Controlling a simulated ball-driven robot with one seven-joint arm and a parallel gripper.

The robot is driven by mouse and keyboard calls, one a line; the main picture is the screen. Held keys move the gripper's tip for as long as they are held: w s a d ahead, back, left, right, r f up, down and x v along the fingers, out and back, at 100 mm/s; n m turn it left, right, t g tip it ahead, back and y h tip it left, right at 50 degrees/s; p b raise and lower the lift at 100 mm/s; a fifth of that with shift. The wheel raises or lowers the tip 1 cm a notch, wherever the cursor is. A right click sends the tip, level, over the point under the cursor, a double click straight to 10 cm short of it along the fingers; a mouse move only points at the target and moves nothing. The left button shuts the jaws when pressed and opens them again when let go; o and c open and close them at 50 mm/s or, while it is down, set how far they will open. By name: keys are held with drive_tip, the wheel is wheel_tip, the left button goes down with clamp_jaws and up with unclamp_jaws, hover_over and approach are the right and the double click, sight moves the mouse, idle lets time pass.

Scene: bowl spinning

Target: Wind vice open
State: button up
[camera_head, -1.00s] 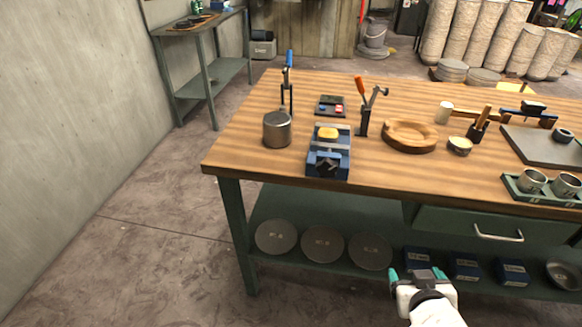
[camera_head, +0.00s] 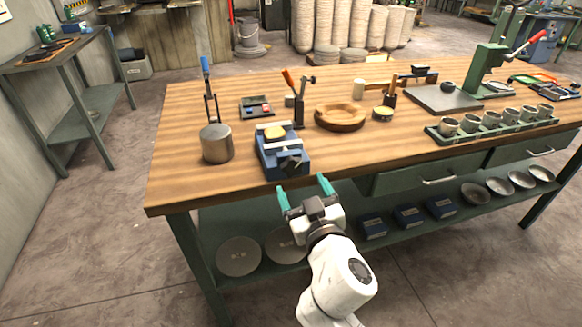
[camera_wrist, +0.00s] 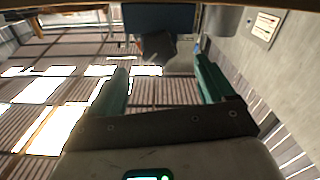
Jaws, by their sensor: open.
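The blue vice (camera_head: 283,152) sits at the front edge of the wooden bench, toward its left end. A yellowish piece (camera_head: 274,132) is on top of it, and its dark front part (camera_head: 291,163) faces me. My gripper (camera_head: 305,190), with teal fingers, is open and empty, just in front of and slightly below the bench edge, apart from the vice. In the wrist view my gripper (camera_wrist: 160,80) is open, and the dark vice part (camera_wrist: 157,46) shows beyond and between the fingers.
A metal cylinder (camera_head: 216,143) stands left of the vice. A toggle clamp with an orange handle (camera_head: 297,97) and a round wooden ring (camera_head: 340,116) are behind and right. The bench front edge (camera_head: 225,195) is close to my arm. A shelf below holds discs (camera_head: 238,256) and blue boxes.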

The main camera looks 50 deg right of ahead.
sight(293, 169)
drive_tip(key=p+x, duration=0.1)
drive_tip(key=x, duration=0.5)
drive_tip(key=shift+w+d, duration=0.2)
drive_tip(key=shift+d, duration=0.1)
drive_tip(key=shift+c, duration=0.4)
drive_tip(key=c, duration=1)
drive_tip(key=n, duration=0.4)
drive_tip(key=shift+a+n+p, duration=0.1)
drive_tip(key=shift+n+p, duration=0.25)
drive_tip(key=shift+n, duration=1.85)
drive_tip(key=shift+f, duration=0.1)
drive_tip(key=o, duration=1.1)
